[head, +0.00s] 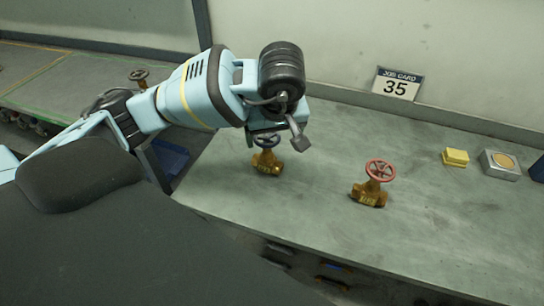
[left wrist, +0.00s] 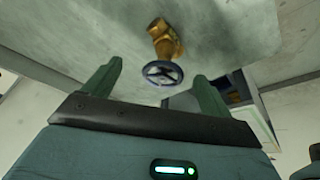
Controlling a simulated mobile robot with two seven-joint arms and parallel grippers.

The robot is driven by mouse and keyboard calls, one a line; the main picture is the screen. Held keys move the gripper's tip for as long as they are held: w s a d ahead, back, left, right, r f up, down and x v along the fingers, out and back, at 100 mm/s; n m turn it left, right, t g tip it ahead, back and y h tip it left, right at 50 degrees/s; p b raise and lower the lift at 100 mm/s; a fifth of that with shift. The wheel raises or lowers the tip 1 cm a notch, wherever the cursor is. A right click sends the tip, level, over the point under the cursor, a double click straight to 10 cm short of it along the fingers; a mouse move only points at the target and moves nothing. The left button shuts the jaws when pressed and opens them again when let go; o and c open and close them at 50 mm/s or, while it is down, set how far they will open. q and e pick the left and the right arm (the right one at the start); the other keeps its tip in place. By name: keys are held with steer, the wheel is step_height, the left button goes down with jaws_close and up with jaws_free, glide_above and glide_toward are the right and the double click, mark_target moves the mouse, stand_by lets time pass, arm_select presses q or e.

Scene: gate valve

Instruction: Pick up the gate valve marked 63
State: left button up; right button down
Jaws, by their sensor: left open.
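A brass gate valve with a dark blue handwheel (head: 266,163) stands on the grey bench, directly below my left gripper (head: 278,135). A second brass valve with a red handwheel (head: 371,190) stands to its right. Both bodies carry raised markings, too small to read surely. In the left wrist view, the blue-wheeled valve (left wrist: 165,42) shows beyond my open left gripper (left wrist: 158,74), its wheel lying between the two fingers in the picture. The fingers look apart from it and hold nothing. In the head view the arm partly hides the wheel. My right gripper is out of view.
A job card reading 35 (head: 396,84) stands against the back wall. A yellow block (head: 455,157) and a silver box with a tan round top (head: 500,163) sit at the right. Another valve (head: 139,77) stands on the left bench. The bench (head: 440,225) is clear in front.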

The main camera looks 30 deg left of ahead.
mark_target(267, 137)
arm_select(q)
steer(key=shift+w+a+r+y, duration=0.25)
steer(key=shift+a+r+y, duration=0.15)
steer(key=shift+a+r, duration=0.2)
steer(key=shift+f, duration=0.35)
steer(key=shift+b+x, duration=0.3)
steer(key=shift+x, duration=0.85)
steer(key=shift+a+f, duration=0.1)
steer(key=shift+x, duration=2.35)
steer(key=shift+a, duration=0.1)
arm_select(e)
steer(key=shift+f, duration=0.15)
arm_select(q)
steer(key=shift+w, duration=0.1)
jaws_close()
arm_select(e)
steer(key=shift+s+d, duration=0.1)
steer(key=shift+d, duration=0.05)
